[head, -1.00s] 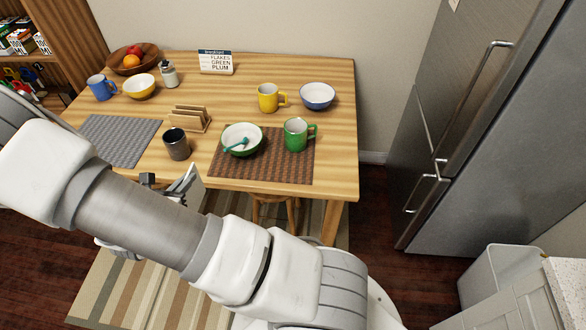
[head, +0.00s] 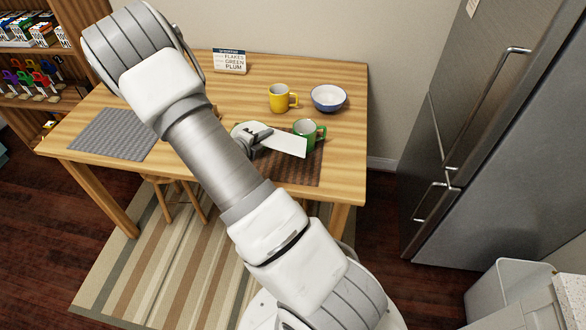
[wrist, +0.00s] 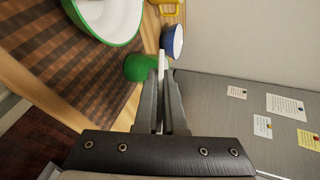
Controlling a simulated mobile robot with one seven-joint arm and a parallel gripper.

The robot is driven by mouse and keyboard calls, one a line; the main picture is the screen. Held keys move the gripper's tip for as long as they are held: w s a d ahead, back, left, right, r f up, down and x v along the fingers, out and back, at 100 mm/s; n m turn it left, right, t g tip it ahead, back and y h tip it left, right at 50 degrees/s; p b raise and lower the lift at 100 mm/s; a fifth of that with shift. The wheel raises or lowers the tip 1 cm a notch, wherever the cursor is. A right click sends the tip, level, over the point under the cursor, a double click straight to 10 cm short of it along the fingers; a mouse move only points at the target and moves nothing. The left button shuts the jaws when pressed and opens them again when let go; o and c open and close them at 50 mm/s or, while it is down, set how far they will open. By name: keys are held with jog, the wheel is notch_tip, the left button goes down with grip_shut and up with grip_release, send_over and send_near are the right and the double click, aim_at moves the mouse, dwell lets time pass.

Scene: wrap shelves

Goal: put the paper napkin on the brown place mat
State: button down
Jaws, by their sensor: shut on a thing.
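My gripper (head: 264,138) is shut on the white paper napkin (head: 287,146) and holds it above the brown place mat (head: 298,172). The napkin reaches right, in front of the green mug (head: 309,131). In the wrist view the napkin (wrist: 162,61) shows as a thin white edge between my fingertips (wrist: 163,76), beside the green mug (wrist: 138,68). The brown mat also shows in the wrist view (wrist: 70,65), with the green-rimmed bowl (wrist: 105,14) on it. My gripper and arm hide much of the bowl and mat in the head view.
A yellow mug (head: 280,98) and a blue-and-white bowl (head: 328,98) stand behind the mat. A grey mat (head: 115,134) lies bare in front at left. My arm hides the table's back left. A fridge (head: 480,130) stands at right.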

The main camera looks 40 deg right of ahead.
aim_at(277, 165)
jog(key=d, duration=0.1)
jog(key=d+n, duration=0.1)
jog(key=shift+s+d+f, duration=0.1)
jog(key=shift+s+d, duration=0.2)
jog(key=shift+d, duration=0.1)
notch_tip(277, 165, down, 10)
jog(key=b, duration=0.8)
jog(key=c, duration=1.2)
grip_release()
jog(key=shift+o, duration=0.2)
jog(key=p+v, duration=0.4)
jog(key=v, duration=0.3)
jog(key=shift+a, duration=0.15)
jog(key=shift+s+a, duration=0.15)
jog(key=shift+a, duration=0.25)
jog(key=shift+r, duration=0.25)
